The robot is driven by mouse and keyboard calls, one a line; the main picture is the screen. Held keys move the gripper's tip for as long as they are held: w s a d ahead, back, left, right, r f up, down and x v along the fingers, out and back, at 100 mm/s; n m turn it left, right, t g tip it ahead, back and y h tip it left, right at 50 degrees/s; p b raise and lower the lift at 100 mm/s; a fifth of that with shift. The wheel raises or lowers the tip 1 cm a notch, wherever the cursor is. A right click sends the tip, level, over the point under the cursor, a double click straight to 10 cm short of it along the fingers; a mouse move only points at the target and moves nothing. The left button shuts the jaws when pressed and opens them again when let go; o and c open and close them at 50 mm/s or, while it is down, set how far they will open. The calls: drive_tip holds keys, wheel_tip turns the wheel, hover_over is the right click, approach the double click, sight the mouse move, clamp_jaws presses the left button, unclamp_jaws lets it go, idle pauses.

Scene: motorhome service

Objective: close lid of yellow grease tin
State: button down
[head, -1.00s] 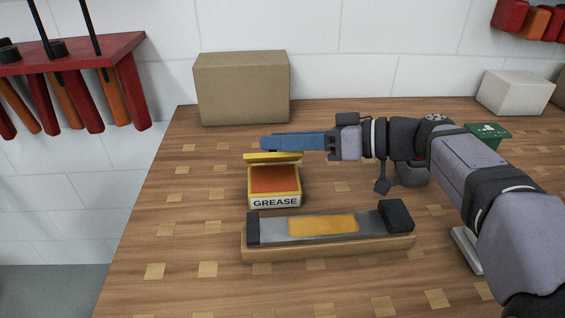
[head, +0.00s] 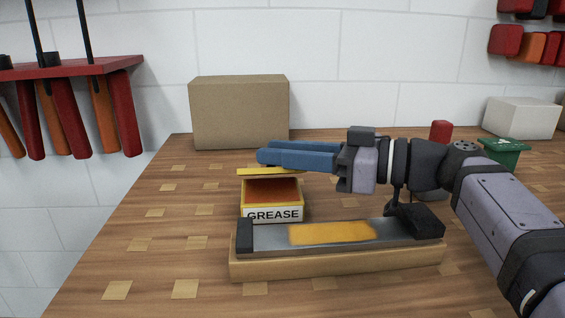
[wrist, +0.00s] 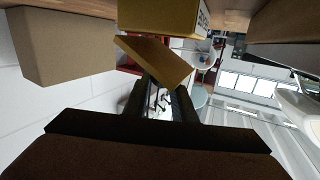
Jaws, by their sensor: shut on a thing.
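The yellow grease tin (head: 272,213) stands on the bench with its white GREASE label to the front and orange-brown grease inside. Its yellow lid (head: 260,171) is over the tin's back part, with a gap between it and the front rim. My gripper (head: 265,156) reaches in from the right with its blue fingers at the lid, above the tin. In the wrist view the lid (wrist: 158,60) sits tilted at the fingertips and the gripper is shut on it. The tin's yellow side (wrist: 160,18) shows at the top there. The hinge is hidden.
A sharpening stone on a wooden base (head: 335,262) lies just in front of the tin. A cardboard box (head: 240,112) stands behind. A red tool rack (head: 75,70) hangs at the left. A green bin (head: 502,152) and a white box (head: 520,118) are at the right. The bench left of the tin is clear.

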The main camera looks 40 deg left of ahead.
drive_tip(key=shift+w+r, duration=0.1)
drive_tip(key=shift+r, duration=0.15)
drive_tip(key=c, duration=1.5)
unclamp_jaws()
drive_tip(key=shift+o, duration=0.2)
drive_tip(key=shift+f, duration=0.1)
wheel_tip(320, 180, up, 10)
drive_tip(key=p, duration=0.4)
drive_tip(key=shift+p, duration=0.3)
